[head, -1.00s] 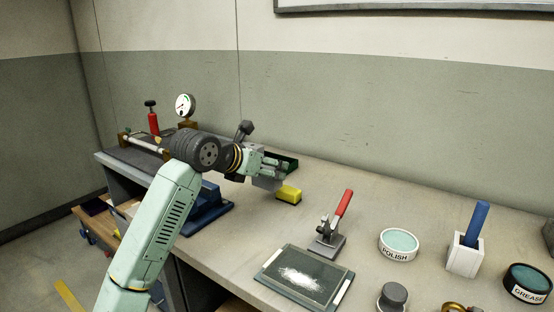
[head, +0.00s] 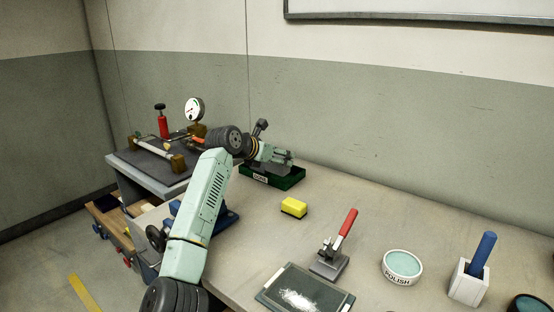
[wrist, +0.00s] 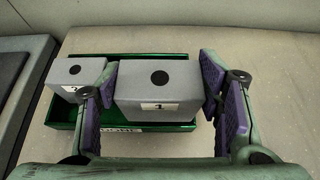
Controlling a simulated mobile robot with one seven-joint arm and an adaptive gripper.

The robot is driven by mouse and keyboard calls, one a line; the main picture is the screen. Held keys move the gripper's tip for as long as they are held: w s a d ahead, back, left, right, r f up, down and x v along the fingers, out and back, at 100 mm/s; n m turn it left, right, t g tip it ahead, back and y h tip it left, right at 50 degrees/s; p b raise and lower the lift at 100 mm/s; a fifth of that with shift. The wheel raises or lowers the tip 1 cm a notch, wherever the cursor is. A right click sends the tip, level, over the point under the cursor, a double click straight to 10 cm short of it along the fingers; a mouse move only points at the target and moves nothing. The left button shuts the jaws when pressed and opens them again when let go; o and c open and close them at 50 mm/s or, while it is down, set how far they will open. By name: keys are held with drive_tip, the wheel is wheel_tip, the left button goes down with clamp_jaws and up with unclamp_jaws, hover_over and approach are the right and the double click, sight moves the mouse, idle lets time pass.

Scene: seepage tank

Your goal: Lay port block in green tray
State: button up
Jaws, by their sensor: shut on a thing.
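The port block marked 1 (wrist: 158,98) is a grey block with a dark round hole on top. My gripper (wrist: 158,78) is shut on it, with purple pads at its two sides. The green tray (wrist: 180,127) is under and around the block, with a label on its front wall. I cannot tell whether the block touches the tray floor. A second grey block marked 2 (wrist: 75,78) is at the tray's left end. In the head view, my gripper (head: 287,157) is over the green tray (head: 290,181), and the blocks are mostly hidden.
A yellow sponge (head: 294,207) lies in front of the tray. A red-handled clamp (head: 334,252), a polish tin (head: 402,266) and a white holder with a blue handle (head: 470,284) stand to the right. A gauge rig (head: 194,110) is at the left. Bench between is clear.

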sight(277, 165)
drive_tip(key=shift+w, duration=0.75)
drive_tip(key=shift+s+f+p, duration=0.1)
drive_tip(key=shift+f+p, duration=0.75)
drive_tip(key=shift+f, duration=0.95)
drive_tip(key=shift+f, duration=0.2)
drive_tip(key=o, duration=1)
drive_tip(key=shift+o, duration=0.2)
